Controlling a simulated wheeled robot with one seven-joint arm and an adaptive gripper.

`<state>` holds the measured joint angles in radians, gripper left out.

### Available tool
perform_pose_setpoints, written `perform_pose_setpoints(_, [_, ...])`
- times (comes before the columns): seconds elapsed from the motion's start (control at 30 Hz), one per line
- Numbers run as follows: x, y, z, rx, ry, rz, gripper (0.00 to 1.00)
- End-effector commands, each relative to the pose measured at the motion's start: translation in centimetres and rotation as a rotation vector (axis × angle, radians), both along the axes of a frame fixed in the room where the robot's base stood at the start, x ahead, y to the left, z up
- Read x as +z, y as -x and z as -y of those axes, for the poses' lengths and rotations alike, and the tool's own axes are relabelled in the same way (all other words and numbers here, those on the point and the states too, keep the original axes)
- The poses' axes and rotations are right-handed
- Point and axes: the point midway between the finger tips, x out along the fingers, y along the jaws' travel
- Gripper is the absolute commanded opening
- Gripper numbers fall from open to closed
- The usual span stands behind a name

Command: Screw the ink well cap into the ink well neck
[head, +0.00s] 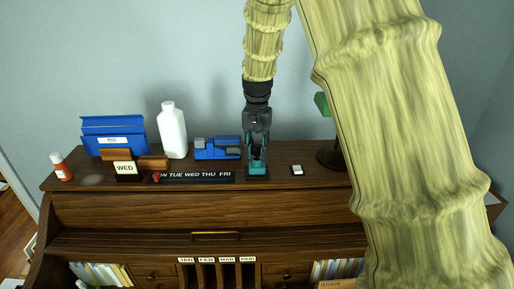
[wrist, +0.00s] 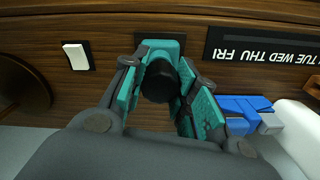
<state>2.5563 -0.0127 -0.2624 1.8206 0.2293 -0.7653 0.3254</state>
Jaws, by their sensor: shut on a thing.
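The ink well (head: 257,171) is a teal block on a dark base, standing on top of the desk. Part of it shows in the wrist view (wrist: 166,45) behind the cap. The ink well cap (wrist: 160,82) is a black cylinder between my fingers. My gripper (wrist: 165,85) has teal finger pads, and it is shut on the cap, directly over the ink well. It also shows in the head view (head: 257,158), pointing down. The neck is hidden under the cap and fingers, so I cannot tell whether the cap is seated or threaded.
A white switch plate (head: 297,170) lies right of the ink well, with a dark lamp base (head: 329,157) beyond. Left are a blue stapler-like object (head: 217,148), a white bottle (head: 172,132), a weekday strip (head: 194,177) and a blue box (head: 114,135). The desk's front edge is close.

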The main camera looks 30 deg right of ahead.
Motion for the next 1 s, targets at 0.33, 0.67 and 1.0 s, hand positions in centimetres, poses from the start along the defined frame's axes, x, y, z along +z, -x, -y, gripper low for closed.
perform_pose_setpoints(0.33, [-0.8, 0.0, 0.0, 0.000, 0.000, 0.000, 0.09])
perform_pose_setpoints(0.67, [-1.2, 0.0, 0.0, 0.000, 0.000, 0.000, 0.54])
perform_pose_setpoints(1.0, [-1.0, 0.0, 0.0, 0.000, 0.000, 0.000, 0.54])
